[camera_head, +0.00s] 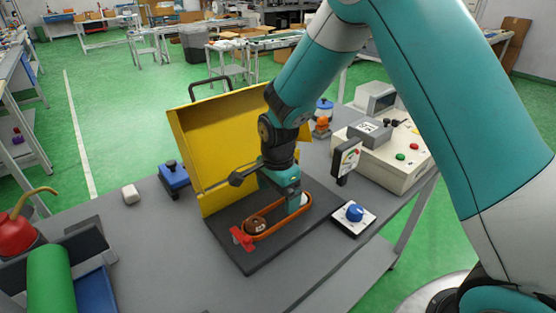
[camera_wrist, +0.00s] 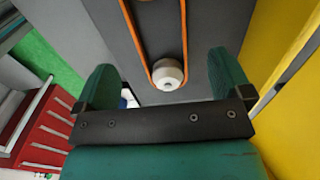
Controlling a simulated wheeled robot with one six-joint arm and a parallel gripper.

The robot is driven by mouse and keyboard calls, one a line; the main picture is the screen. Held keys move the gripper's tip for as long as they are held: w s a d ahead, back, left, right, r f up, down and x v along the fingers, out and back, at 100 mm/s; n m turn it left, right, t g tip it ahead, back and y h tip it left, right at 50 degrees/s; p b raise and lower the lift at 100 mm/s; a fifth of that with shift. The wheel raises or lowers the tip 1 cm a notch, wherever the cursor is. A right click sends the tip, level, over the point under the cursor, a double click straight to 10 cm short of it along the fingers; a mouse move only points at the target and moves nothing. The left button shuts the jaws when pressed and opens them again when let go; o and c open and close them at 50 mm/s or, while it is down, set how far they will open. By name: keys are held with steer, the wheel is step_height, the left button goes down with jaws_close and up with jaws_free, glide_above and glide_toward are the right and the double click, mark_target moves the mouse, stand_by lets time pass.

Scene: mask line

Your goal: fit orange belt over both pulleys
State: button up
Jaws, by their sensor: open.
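The orange belt (camera_head: 278,224) is a long loop over the dark base plate (camera_head: 270,250). Its near-left end runs around a brown pulley (camera_head: 257,226). In the wrist view the belt (camera_wrist: 138,38) comes down both sides of a white pulley (camera_wrist: 167,74) at its other end; I cannot tell whether it sits in the groove. In the head view my gripper hides that pulley. My gripper (camera_head: 294,205) points down over that end. In the wrist view my gripper (camera_wrist: 163,80) is open, its teal fingers on either side of the white pulley, apart from the belt.
A yellow panel (camera_head: 222,135) stands close behind the plate. A red part (camera_head: 242,238) sits by the brown pulley. A blue knob box (camera_head: 354,213) and a gauge (camera_head: 346,160) stand at the right.

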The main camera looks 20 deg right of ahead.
step_height(320, 180, up, 12)
steer(key=shift+r, duration=0.2)
stand_by(0.5)
steer(key=s+a+r+n+y, duration=0.2)
steer(key=s+r+n, duration=0.1)
steer(key=s+n, duration=0.7)
steer(key=s+a+r+n+y, duration=0.2)
steer(key=s+r+n, duration=0.2)
steer(key=s+n, duration=0.7)
steer(key=s, duration=0.3)
steer(key=shift+s+a+n, duration=0.3)
steer(key=shift+s, duration=0.1)
